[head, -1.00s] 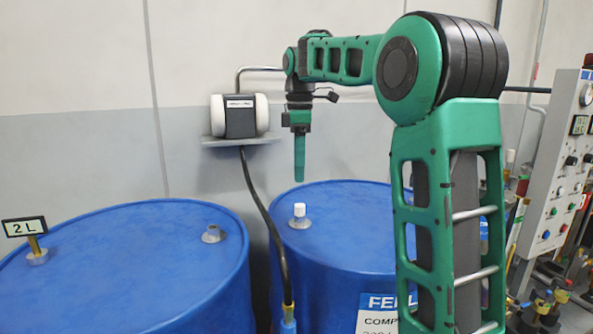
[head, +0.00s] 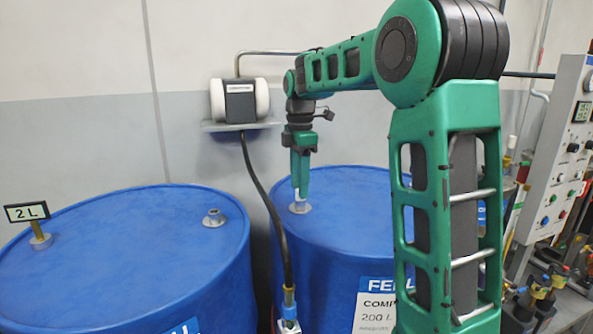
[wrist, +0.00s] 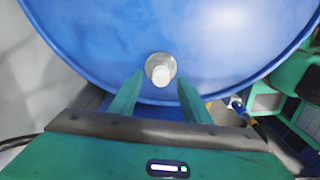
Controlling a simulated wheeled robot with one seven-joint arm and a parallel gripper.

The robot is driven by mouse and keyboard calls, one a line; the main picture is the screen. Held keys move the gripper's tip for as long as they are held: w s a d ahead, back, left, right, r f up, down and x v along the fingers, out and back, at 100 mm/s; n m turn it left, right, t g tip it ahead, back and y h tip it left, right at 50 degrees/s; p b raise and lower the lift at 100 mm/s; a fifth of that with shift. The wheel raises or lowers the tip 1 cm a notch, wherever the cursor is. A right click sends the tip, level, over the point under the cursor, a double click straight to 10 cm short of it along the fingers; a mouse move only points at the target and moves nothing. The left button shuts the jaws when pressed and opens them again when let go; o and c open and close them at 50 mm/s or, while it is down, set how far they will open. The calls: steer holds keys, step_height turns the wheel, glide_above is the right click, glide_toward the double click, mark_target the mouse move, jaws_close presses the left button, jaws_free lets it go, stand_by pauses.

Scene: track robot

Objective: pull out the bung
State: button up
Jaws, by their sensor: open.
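The white bung (wrist: 160,73) stands upright in a grey collar on top of the right-hand blue drum (head: 345,215). In the head view the bung (head: 299,197) is mostly hidden behind my gripper's fingers. My gripper (head: 300,190) points down over it, its tips at about the height of the bung. In the wrist view my gripper (wrist: 158,82) is open, with one finger to each side of the bung and gaps showing between. Whether a finger touches the bung cannot be told from the head view.
A second blue drum (head: 110,265) stands at the left with a "2 L" sign (head: 27,211) and a collared opening (head: 213,217). A black hose (head: 262,190) hangs between the drums from a wall pump (head: 240,100). A control panel (head: 565,150) stands at the right.

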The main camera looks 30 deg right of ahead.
steer(key=shift+f, duration=0.75)
steer(key=shift+c, duration=0.4)
jaws_close()
steer(key=shift+r, duration=0.5)
steer(key=shift+r, duration=2.3)
